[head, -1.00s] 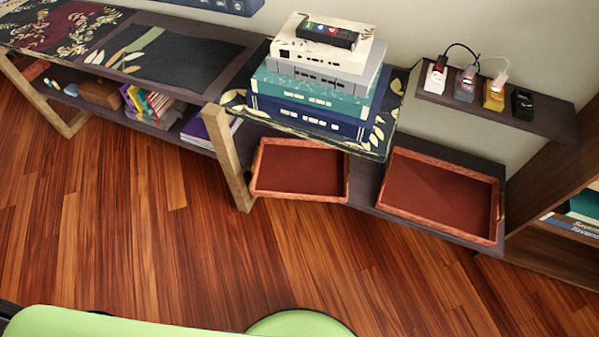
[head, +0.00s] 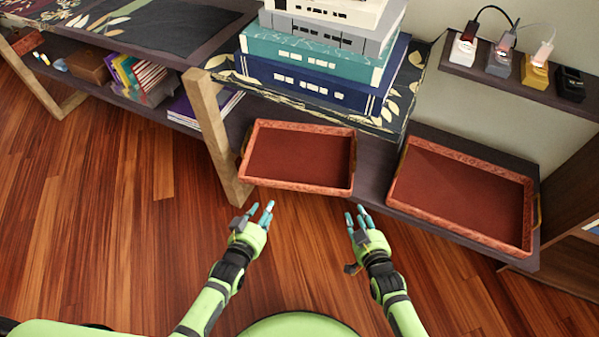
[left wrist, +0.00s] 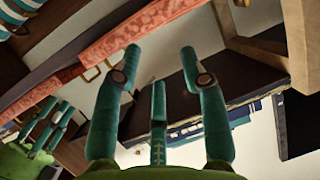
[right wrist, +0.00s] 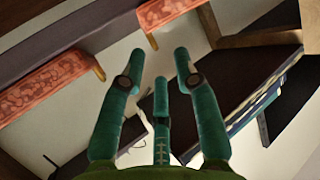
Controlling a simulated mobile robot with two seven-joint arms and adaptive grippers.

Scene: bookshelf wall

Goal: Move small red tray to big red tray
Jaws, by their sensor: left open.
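The small red tray (head: 300,187) rests on the low dark shelf, left of the big red tray (head: 462,238). Both trays look empty. My left gripper (head: 259,212) is open and empty, just in front of the small tray's front left side. My right gripper (head: 357,213) is open and empty, near the small tray's front right corner, between the two trays. In the left wrist view the carved rim of the small tray (left wrist: 150,25) is beyond the spread fingers. In the right wrist view the big tray's rim (right wrist: 50,82) is at the left.
A stack of thick books (head: 320,60) stands on the upper board above and behind the small tray. A wooden leg (head: 217,140) stands close to the small tray's left. A small shelf with chargers (head: 515,65) overhangs the back right. The floor in front is clear.

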